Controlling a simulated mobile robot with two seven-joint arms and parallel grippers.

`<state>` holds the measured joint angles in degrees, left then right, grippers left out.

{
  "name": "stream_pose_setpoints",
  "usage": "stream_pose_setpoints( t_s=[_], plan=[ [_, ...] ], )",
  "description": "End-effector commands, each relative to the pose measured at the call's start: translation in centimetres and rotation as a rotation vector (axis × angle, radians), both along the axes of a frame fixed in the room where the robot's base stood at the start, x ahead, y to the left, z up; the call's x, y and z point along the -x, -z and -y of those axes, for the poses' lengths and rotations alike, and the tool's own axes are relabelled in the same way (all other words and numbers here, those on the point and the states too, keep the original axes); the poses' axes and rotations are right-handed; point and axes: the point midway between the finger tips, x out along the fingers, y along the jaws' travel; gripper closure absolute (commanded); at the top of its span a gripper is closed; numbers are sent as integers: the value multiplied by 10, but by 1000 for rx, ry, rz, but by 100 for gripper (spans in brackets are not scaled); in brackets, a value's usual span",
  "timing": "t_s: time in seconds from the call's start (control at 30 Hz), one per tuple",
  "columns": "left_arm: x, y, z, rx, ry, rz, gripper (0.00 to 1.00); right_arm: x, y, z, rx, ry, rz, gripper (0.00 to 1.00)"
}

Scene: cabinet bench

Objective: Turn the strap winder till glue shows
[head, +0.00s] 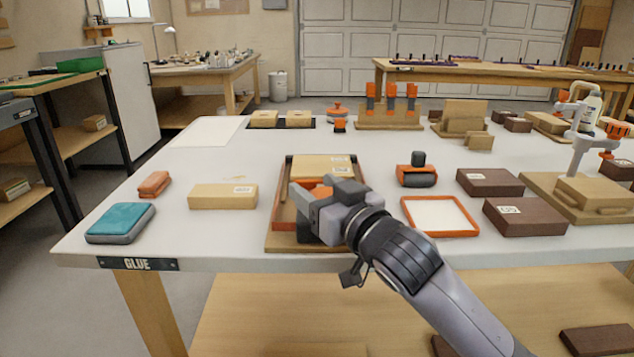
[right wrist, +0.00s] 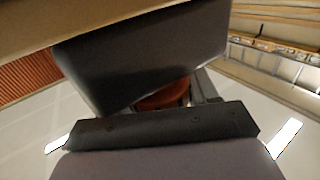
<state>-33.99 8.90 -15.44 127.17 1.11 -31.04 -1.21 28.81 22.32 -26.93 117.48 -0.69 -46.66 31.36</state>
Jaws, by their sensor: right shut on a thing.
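A light wooden block (head: 325,166) with a label sits inside an orange-brown frame (head: 281,212) on a wooden board near the bench's front edge. An orange part (head: 322,190) shows at the frame's front, beside my gripper; it looks like the strap winder, mostly hidden. My right gripper (head: 318,207) is over the front of the frame and shut on this part. In the right wrist view, a red-orange round piece (right wrist: 165,96) shows between dark gripper parts. I cannot make out any glue at the joints. My left gripper is not in view.
A wooden block (head: 223,196), a teal box (head: 120,223) and a small orange block (head: 154,184) lie to the left. An orange-rimmed tray (head: 440,216), an orange-and-black tool (head: 417,172) and dark boxes (head: 490,182) lie to the right. The bench edge bears a GLUE label (head: 138,264).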

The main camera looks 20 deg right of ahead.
Motion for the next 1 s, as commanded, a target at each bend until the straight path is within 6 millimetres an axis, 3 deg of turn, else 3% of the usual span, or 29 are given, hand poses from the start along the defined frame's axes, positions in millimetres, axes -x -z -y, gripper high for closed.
stream_pose_setpoints(
  t_s=[0.57, 0.6, 0.67, 1.0],
  plan=[
    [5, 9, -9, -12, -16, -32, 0, 0, 1, 1, -4, 87, -4, 72],
    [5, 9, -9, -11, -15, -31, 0, 0, 1, 1, -4, 87, -4, 35],
    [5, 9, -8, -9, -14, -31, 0, 0, 1, 1, -3, 87, -4, 21],
    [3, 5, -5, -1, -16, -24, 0, 3, 0, 2, -3, 88, -3, 21]
  ],
)
